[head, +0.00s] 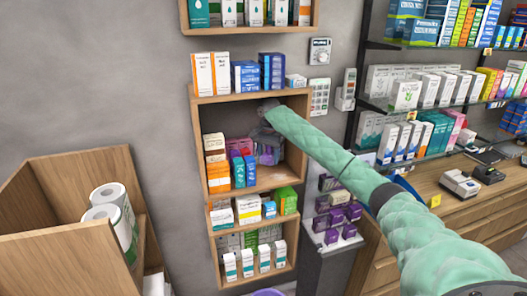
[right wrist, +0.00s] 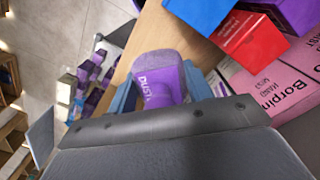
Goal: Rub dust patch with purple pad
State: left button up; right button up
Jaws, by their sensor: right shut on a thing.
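The purple pad (right wrist: 160,80), with white lettering that reads "DUST", sits between the two bluish fingers of my right gripper (right wrist: 160,88) in the right wrist view. The gripper is shut on it. In the head view my right arm reaches into the wall shelf's middle compartment. The right gripper (head: 266,136) is there, partly hidden and small, near purple items. My left gripper is not in view.
The wooden wall shelf (head: 193,124) holds medicine boxes (head: 217,176) left of the gripper. In the wrist view a red box (right wrist: 248,42), a blue box (right wrist: 198,12) and pink boxes (right wrist: 262,85) lie close right of the pad. A wooden bin (head: 62,250) with paper rolls stands lower left.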

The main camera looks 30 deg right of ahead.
aim_at(269, 179)
jog(key=shift+s+f, duration=0.15)
jog(key=shift+s, duration=0.4)
jog(key=shift+s+f, duration=0.1)
jog(key=shift+f, duration=0.25)
jog(key=f, duration=0.1)
jog(key=w+f, duration=0.1)
jog(key=f, duration=0.1)
jog(key=shift+s+f, duration=0.3)
jog(key=shift+f, duration=0.1)
jog(key=shift+w+f, duration=0.15)
jog(key=shift+f, duration=0.15)
jog(key=shift+r, duration=0.15)
jog(key=shift+f, duration=1)
jog(key=shift+d, duration=0.1)
